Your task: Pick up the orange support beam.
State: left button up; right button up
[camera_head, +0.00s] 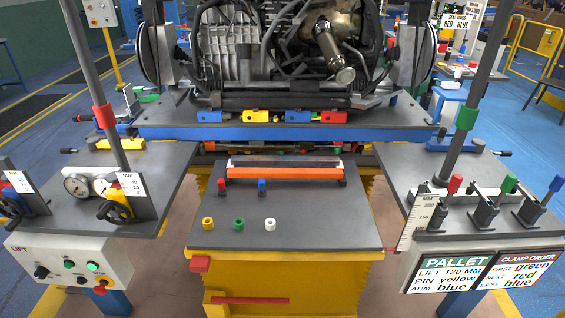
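The orange support beam (282,173) lies lengthwise from left to right near the back of the dark top of the yellow cart (330,221), in front of the engine. A dark strip with a pale edge runs along the beam's upper side. A small dark piece is at its right end. Neither of my grippers is in view, and nothing is seen touching the beam.
Red and blue pegs (262,187) stand close in front of the beam. Yellow, green and white rings (239,224) lie nearer. The engine (290,50) sits behind on a blue-edged platform. Side benches (160,172) with posts and clamps flank the cart.

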aim_at(232, 172)
jog(key=i+l+u, duration=0.1)
jog(key=i+u, duration=0.3)
jog(key=i+l+u, duration=0.3)
jog(key=i+u, duration=0.15)
jog(key=i, duration=0.15)
